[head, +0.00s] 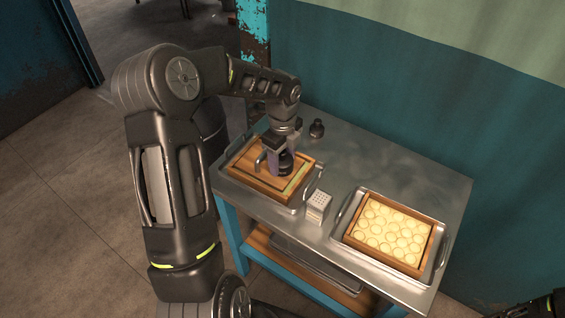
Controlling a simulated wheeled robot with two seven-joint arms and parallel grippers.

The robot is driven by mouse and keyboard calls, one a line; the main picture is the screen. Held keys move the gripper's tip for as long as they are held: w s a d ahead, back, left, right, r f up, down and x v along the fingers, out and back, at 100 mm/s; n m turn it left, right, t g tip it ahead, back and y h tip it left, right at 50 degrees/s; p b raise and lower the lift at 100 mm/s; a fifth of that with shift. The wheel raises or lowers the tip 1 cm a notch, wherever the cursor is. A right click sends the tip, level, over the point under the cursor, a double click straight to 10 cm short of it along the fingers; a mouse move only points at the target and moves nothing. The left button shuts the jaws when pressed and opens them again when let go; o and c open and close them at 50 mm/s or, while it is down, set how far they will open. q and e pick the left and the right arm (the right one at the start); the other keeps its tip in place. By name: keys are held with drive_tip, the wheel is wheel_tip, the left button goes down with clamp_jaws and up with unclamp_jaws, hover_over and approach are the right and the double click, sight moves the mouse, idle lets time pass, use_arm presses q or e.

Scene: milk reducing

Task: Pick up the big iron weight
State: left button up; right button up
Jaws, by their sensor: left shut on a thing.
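My left gripper (274,162) reaches down from above over the wooden board in the left metal tray (228,168). It is shut on the big iron weight (285,168), a dark rounded piece mostly hidden by the fingers. I cannot tell whether the weight touches the board or is a little above it. A smaller dark weight (317,128) stands on the table behind the tray, with another dark one partly hidden beside my wrist. My right gripper is not in view; only a bit of my right arm shows at the lower right corner.
The metal-topped table (400,165) has a blue frame and a lower shelf. A perforated metal block (318,207) stands between the trays. The right tray (342,230) holds a wooden frame with pale round pieces (385,232). The back right of the tabletop is clear. A teal wall stands behind.

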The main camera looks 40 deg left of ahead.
use_arm(q)
clamp_jaws()
drive_tip(key=shift+w+r, duration=0.1)
drive_tip(key=shift+r, duration=0.05)
drive_tip(key=shift+r, duration=0.5)
wheel_tip(320, 180, up, 9)
drive_tip(key=shift+f+b, duration=0.1)
drive_tip(key=shift+b, duration=0.65)
